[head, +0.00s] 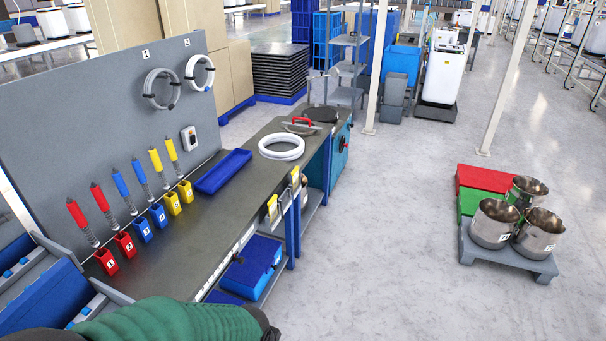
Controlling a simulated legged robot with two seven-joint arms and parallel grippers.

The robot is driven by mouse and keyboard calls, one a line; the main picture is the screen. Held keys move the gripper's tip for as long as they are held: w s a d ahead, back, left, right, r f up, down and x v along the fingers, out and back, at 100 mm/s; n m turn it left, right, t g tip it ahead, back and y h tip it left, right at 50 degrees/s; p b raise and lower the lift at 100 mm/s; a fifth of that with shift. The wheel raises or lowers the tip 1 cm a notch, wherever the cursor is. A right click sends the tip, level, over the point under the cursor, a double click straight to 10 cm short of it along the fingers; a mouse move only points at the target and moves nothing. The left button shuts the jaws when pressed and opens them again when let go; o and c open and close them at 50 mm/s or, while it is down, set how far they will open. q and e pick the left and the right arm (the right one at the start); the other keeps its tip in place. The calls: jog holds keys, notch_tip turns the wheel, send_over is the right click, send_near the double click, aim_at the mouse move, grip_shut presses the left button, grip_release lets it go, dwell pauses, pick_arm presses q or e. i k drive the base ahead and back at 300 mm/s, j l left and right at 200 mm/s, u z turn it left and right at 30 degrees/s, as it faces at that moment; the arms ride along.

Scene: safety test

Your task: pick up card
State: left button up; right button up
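No object is clearly a card. Two small yellow and white card-like pieces sit at the bench's front edge, one nearer (272,208) and one farther (296,181). A small white device (189,139) is fixed to the grey upright panel. A green, ribbed part of my arm crosses the bottom edge, below the near end of the bench. Neither gripper's fingers show.
The bench (185,240) bears a blue tray (223,171), white rings (281,146) and a row of numbered holders with coloured-handled tools. A blue box (252,265) sits underneath. Metal pots (495,223) stand on a grey pallet at right. Floor between is clear.

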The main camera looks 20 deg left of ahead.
aim_at(271, 205)
jog(key=i+u, duration=0.2)
jog(key=i, duration=0.4)
jog(key=i+l+u, duration=0.2)
jog(key=i, duration=0.4)
jog(key=i+l+u, duration=0.2)
jog(key=i, duration=0.35)
jog(key=i+u, duration=0.4)
jog(key=i+l+u, duration=0.2)
jog(key=u, duration=0.25)
jog(key=i+l+u, duration=0.4)
jog(key=i+j, duration=0.05)
